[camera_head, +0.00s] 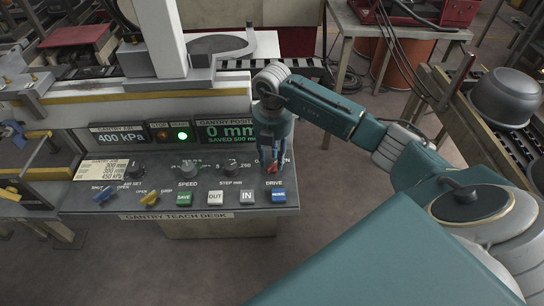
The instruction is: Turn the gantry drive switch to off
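The drive switch (273,168) is a small red-handled knob at the right end of the gantry teach desk (175,217), above the label DRIVE. My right gripper (272,160) is right over it, fingers pointing down, and hides part of the switch and its markings. The fingers look to be around or just above the red handle; I cannot tell whether they touch it or are closed on it. My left gripper does not show.
The desk holds a speed knob (188,170), a step knob (231,169), several buttons including green SAVE (184,198) and blue HOME (278,196), and yellow and blue levers. A lit green lamp (183,135) is beside the 0 mm display (225,131). A metal pot (505,97) stands at right.

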